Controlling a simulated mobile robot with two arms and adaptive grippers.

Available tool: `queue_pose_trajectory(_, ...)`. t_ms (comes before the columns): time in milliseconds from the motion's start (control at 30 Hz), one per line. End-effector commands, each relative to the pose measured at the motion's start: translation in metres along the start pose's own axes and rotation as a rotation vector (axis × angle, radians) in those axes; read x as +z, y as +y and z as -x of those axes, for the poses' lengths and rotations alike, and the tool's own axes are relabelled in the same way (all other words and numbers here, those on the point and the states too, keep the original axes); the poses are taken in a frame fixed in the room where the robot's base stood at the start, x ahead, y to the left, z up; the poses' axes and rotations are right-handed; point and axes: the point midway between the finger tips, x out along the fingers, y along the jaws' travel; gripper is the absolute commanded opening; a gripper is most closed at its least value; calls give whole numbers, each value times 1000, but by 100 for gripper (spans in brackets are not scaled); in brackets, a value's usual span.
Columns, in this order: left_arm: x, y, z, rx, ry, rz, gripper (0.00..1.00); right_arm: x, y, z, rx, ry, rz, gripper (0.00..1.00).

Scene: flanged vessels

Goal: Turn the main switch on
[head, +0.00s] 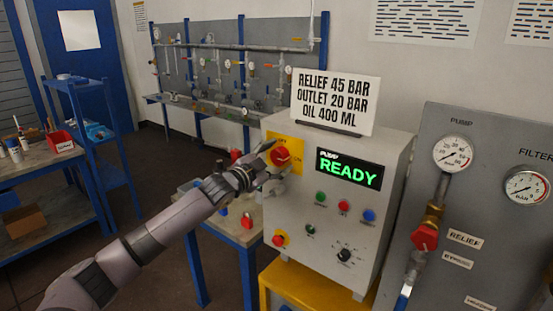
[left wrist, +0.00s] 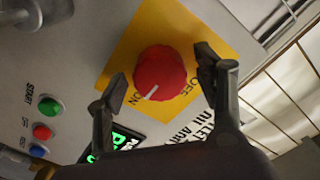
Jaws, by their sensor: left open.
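The main switch is a red round knob (head: 281,156) on a yellow plate (head: 297,160) at the upper left of the grey control box's front. In the left wrist view the knob (left wrist: 160,68) sits between my fingers, with OFF and ON printed on its plate (left wrist: 128,48). A white mark on the knob points down and left, toward the ON side. My left gripper (head: 268,160) is open at the switch, and it also shows in the left wrist view (left wrist: 158,80). Its fingers stand either side of the knob, with visible gaps. My right gripper is out of view.
The box's pump display (head: 348,169) is lit and reads READY. Below it are green, red and blue buttons and a black selector (head: 345,255). A smaller red knob (head: 279,239) is lower left. A grey gauge panel (head: 480,210) stands right, a blue-legged table (head: 232,228) left.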

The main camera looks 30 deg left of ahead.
Motion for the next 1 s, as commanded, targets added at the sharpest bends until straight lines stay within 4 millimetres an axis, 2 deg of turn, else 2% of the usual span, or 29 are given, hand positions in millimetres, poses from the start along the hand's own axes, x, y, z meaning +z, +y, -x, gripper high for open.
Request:
queue_pose_trajectory(167,0,0,1,0,0,1,63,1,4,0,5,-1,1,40)
queue_pose_trajectory(333,2,1,13,1,-3,-1,63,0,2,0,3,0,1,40)
queue_pose_trajectory(700,2,2,68,3,-3,-1,63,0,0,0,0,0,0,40)
queue_pose_trajectory(1000,2,1,105,2,-3,0,63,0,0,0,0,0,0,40)
